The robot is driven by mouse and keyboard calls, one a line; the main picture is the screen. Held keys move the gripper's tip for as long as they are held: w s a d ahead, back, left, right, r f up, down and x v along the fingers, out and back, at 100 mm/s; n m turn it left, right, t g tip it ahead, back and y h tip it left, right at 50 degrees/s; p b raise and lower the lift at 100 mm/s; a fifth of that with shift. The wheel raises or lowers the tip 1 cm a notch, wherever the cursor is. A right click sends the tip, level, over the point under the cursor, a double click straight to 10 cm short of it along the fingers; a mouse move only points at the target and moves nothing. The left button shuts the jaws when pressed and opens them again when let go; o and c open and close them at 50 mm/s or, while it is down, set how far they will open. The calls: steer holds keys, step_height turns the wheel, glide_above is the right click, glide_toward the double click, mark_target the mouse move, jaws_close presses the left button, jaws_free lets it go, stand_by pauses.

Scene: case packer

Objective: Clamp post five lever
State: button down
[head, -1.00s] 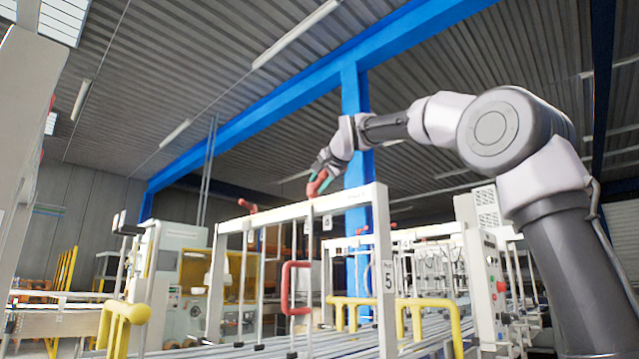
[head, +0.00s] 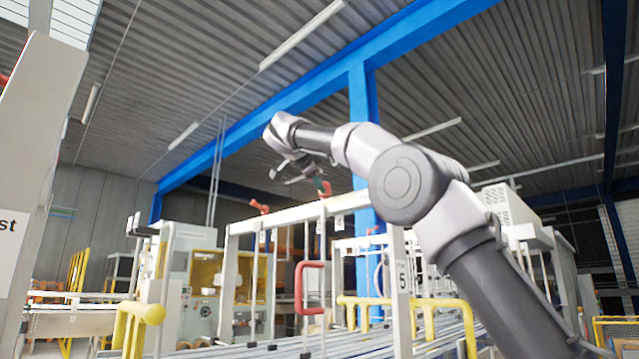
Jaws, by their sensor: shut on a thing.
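The white post frame marked 5 (head: 402,280) stands at centre, with a long top beam. A red lever (head: 327,189) sits on top of that beam. My gripper (head: 319,181) reaches down to it from the upper left and is shut on it. The fingers hide part of the lever, and the exact grip is small in the picture. A second red lever (head: 259,207) sits farther left on the beam, apart from my gripper.
A red loop handle (head: 309,288) hangs below the beam. Yellow guard rails (head: 140,313) stand low in front, above the grey conveyor rollers. A blue column (head: 361,130) rises behind. A grey panel (head: 35,130) fills the left edge.

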steer(key=shift+w+a+f+m+g+h, duration=0.15)
steer(key=shift+a+m+g+h, duration=0.1)
steer(key=shift+m+h, duration=0.25)
steer(key=shift+w+a+m+g+h, duration=0.1)
steer(key=shift+a+m+g+h, duration=0.15)
steer(key=shift+h, duration=0.35)
steer(key=c, duration=0.8)
jaws_free()
steer(key=shift+o, duration=0.2)
steer(key=shift+d, duration=0.1)
